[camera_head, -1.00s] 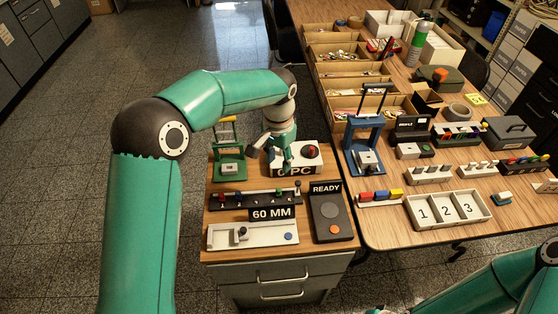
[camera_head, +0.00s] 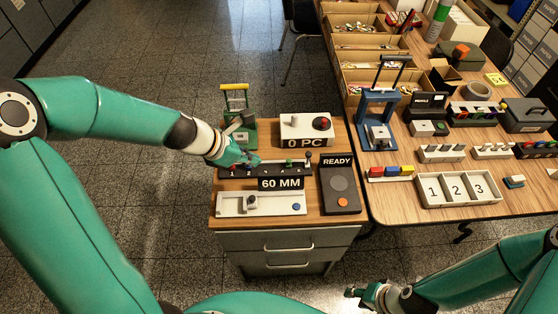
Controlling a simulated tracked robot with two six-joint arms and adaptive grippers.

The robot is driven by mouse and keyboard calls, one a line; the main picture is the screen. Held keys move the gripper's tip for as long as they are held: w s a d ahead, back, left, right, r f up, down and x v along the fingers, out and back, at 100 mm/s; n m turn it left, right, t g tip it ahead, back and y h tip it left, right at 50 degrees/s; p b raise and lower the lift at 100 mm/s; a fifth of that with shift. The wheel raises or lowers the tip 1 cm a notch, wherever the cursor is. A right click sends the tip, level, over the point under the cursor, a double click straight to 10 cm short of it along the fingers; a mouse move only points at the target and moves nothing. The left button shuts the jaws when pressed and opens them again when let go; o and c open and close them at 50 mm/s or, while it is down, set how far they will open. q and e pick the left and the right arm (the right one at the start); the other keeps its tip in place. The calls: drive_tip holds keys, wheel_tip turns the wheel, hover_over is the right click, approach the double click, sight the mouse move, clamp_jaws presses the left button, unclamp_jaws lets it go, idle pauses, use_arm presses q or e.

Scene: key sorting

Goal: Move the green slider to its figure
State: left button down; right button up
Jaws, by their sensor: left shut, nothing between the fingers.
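The green slider (camera_head: 290,162) is a small knob on the black slider panel (camera_head: 266,174), right of the panel's middle. A red knob (camera_head: 234,161) is toward the panel's left end, and a dark-topped lever (camera_head: 308,158) stands at its right end. A sign (camera_head: 281,184) in front of the panel reads 60 MM. My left gripper (camera_head: 252,162) is shut and empty over the panel, left of the green slider and apart from it. It hides part of the panel. My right gripper (camera_head: 358,297) is low in the picture, away from the cabinet; its jaw opening is unclear.
Behind the panel are a green press (camera_head: 239,130) and a white 0 PC box (camera_head: 306,130). A black READY pad (camera_head: 340,190) is to the right. A pale slide gauge (camera_head: 262,205) lies in front. The table (camera_head: 400,225) at right is crowded.

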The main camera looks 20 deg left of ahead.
use_arm(q)
drive_tip(key=a, duration=0.2)
drive_tip(key=b, duration=0.4)
approach(287, 164)
drive_tip(key=f, duration=0.1)
drive_tip(key=s+f, duration=0.1)
drive_tip(key=f, duration=0.1)
drive_tip(key=shift+w+d+f, duration=0.2)
drive_tip(key=shift+w+d, duration=0.3)
drive_tip(key=shift+w, duration=0.1)
drive_tip(key=shift+w+d+f, duration=0.15)
drive_tip(key=shift+w+d, duration=0.3)
drive_tip(key=shift+w, duration=0.2)
drive_tip(key=shift+w+d+f, duration=0.15)
drive_tip(key=shift+w+d, duration=0.15)
drive_tip(key=shift+w, duration=0.15)
